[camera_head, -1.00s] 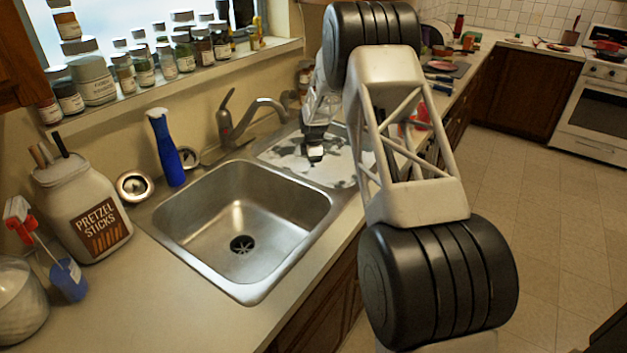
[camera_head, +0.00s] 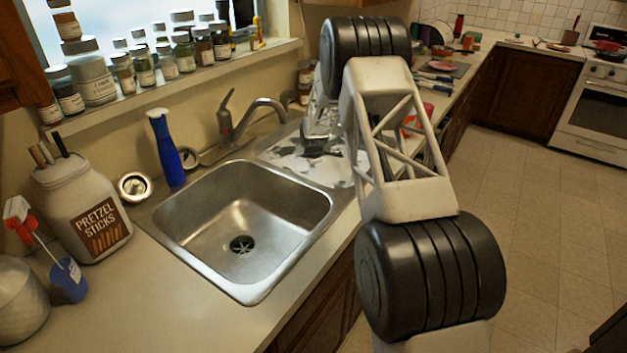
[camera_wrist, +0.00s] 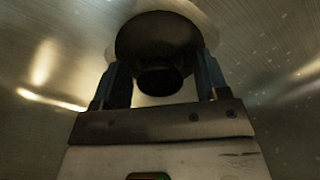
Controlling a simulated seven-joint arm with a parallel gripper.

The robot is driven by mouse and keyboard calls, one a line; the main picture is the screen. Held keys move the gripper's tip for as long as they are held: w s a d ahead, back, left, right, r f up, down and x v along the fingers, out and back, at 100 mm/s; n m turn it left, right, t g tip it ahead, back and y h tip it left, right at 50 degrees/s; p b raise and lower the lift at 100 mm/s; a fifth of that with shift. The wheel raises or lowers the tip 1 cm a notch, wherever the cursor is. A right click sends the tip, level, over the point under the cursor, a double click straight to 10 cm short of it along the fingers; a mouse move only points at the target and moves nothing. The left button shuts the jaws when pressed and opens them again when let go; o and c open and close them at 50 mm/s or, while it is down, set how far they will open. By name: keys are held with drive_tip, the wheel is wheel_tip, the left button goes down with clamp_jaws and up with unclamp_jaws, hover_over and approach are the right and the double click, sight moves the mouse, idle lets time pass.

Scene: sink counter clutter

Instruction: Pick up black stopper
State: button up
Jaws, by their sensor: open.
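A round black stopper (camera_wrist: 158,35) shows at the top of the wrist view, with a dark knob-like part towards me and a pale ring partly around it. My gripper (camera_wrist: 162,78) is open, one finger on each side of the stopper's lower part. I cannot tell whether either finger touches it. In the head view my gripper (camera_head: 318,148) is over the right side of the sink, partly hidden by my arm. The stopper cannot be made out there.
The empty left basin (camera_head: 243,215) has a drain. The faucet (camera_head: 260,110) stands close behind my gripper. A blue bottle (camera_head: 167,150) and a pretzel jar (camera_head: 85,210) stand to the left. Small jars (camera_head: 150,60) line the sill.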

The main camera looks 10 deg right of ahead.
idle(0.5)
drive_tip(key=c, duration=1)
drive_tip(key=shift+r, duration=0.1)
drive_tip(key=shift+r, duration=4.95)
